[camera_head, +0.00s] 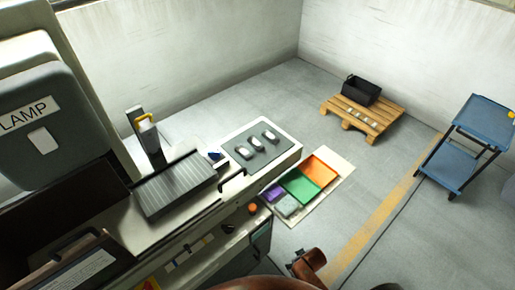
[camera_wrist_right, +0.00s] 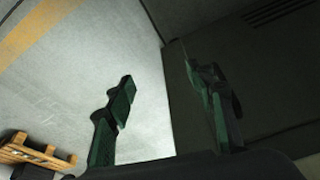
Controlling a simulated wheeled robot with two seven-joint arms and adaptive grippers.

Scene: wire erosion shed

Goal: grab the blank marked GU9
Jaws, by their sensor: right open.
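Three small pale blanks sit in a row on a dark grey tray (camera_head: 244,156) on the light bench: a left blank (camera_head: 241,152), a middle blank (camera_head: 254,142) and a right blank (camera_head: 270,135). Their markings are too small to read, so I cannot tell which is GU9. My right gripper (camera_wrist_right: 163,82) is open and empty in the right wrist view, over bare floor beside a dark cabinet side. The blanks are not in that view. A brown part of my arm shows at the bottom of the head view. My left gripper is not in view.
A mat (camera_head: 327,193) with orange, green, grey and purple areas lies on the floor beside the bench. A wooden pallet (camera_head: 376,127) carries a black bin (camera_head: 361,91) and small pale pieces. A blue cart (camera_head: 450,163) stands right. A ribbed plate (camera_head: 174,184) lies left of the tray.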

